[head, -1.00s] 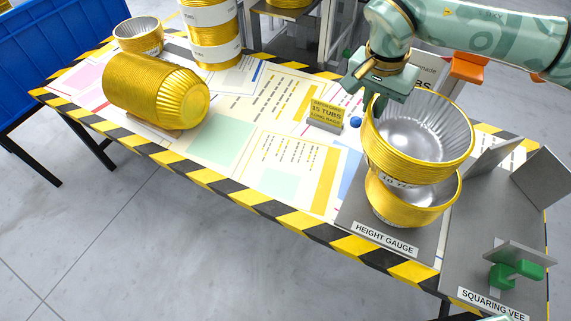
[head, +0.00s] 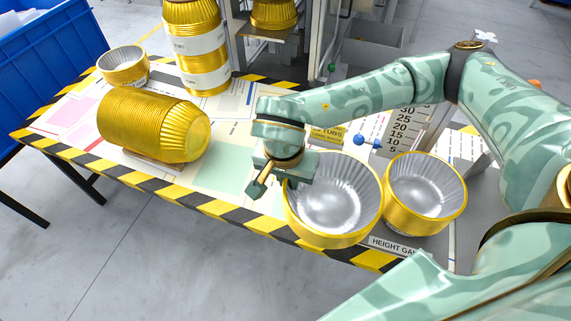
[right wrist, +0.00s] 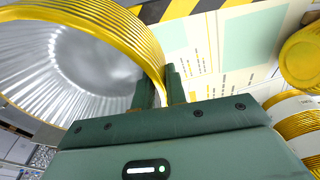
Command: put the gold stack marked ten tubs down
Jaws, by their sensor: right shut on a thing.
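The gold stack of nested tubs (head: 335,205), silver inside, is held by its left rim in my right gripper (head: 290,182). It hangs by the front edge of the table, left of the height gauge; I cannot tell how far above the top it is. Its marking is not visible now. In the right wrist view the fingers (right wrist: 160,88) are shut on the rim of the stack (right wrist: 85,55). A second gold stack (head: 425,195) stands upright just right of the held one, at the height gauge plate (head: 395,246). My left gripper is not in view.
A long gold stack (head: 150,125) lies on its side at the left. A small tub (head: 123,66) and a tall banded stack (head: 196,45) stand behind it. A sign (head: 328,134) and a scale board (head: 405,130) stand behind the tubs. Printed table surface (head: 215,165) is clear.

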